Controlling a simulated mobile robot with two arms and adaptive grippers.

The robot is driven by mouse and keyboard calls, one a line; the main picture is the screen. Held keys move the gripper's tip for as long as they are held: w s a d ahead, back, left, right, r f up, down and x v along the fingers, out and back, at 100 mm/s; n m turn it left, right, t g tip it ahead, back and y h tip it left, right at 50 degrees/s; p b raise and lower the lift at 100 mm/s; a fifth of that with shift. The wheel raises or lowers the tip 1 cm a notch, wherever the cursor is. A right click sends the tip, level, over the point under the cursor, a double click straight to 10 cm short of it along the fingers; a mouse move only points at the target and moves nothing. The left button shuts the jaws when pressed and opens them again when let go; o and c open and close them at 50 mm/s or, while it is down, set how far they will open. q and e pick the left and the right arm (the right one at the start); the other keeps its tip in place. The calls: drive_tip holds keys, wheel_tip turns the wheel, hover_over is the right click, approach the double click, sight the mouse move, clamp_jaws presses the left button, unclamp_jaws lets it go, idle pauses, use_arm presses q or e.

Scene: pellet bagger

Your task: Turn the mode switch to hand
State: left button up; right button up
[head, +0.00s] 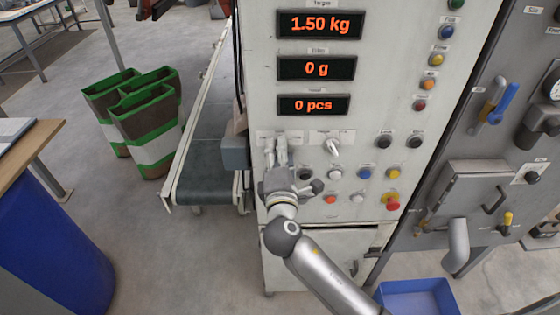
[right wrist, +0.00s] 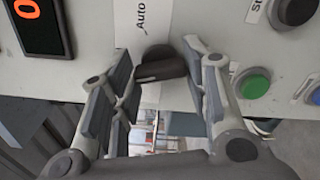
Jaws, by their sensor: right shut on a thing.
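The mode switch (right wrist: 158,66) is a dark rotary knob on the light machine panel. It shows in the right wrist view beside a label reading "Auto" (right wrist: 142,18). My right gripper (right wrist: 163,84) has its fingers on either side of the knob and is shut on it. In the head view my right gripper (head: 275,150) reaches the left part of the panel, below the displays, and hides the knob. Whether the knob points at hand cannot be told. My left gripper is not in view.
A second selector (head: 332,147) with a pale handle sits right of my gripper. Several push buttons and a red emergency stop (head: 392,201) are below and to the right. A grey box (head: 235,152) and a conveyor (head: 205,160) are at the left.

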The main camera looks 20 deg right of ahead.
drive_tip(key=shift+f+m+b, duration=0.1)
drive_tip(key=shift+m+b, duration=0.85)
drive_tip(key=shift+m, duration=0.65)
drive_tip(key=o, duration=1)
drive_tip(key=v, duration=1.2)
